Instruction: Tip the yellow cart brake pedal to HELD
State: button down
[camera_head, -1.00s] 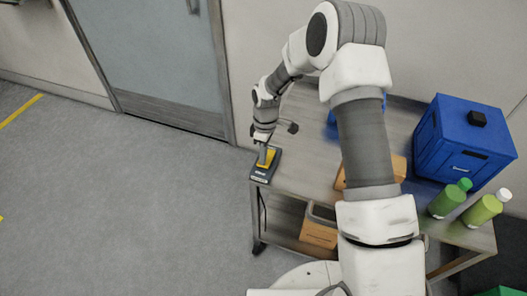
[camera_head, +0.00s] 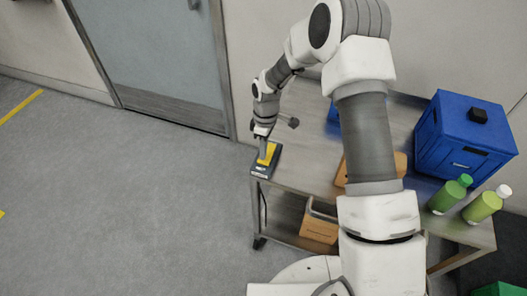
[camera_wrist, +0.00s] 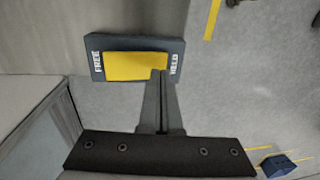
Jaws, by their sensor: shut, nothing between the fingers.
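The yellow brake pedal (camera_head: 268,153) sits in a dark base at the left front corner of the cart top (camera_head: 310,135). In the wrist view the pedal (camera_wrist: 135,66) lies in its dark base (camera_wrist: 142,46), with FREE lettered at the left end and HELD at the right end. My gripper (camera_wrist: 159,74) is shut and empty. Its fingertips overlap the pedal's lower right edge, near the HELD end. In the head view my gripper (camera_head: 263,146) is at the pedal from above; I cannot tell whether it touches. The pedal's tilt is hard to judge.
A blue box (camera_head: 465,137) and two green bottles (camera_head: 450,196) (camera_head: 484,205) stand at the cart's right. A cardboard box (camera_head: 319,227) is on the lower shelf. My arm hides part of the cart top. Floor to the left is clear.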

jog(key=shift+r, duration=0.15)
notch_tip(320, 180, up, 14)
jog(key=s+p, duration=0.1)
jog(key=p, duration=0.1)
jog(key=shift+s+a, duration=0.25)
jog(key=shift+s, duration=0.05)
dwell(0.5)
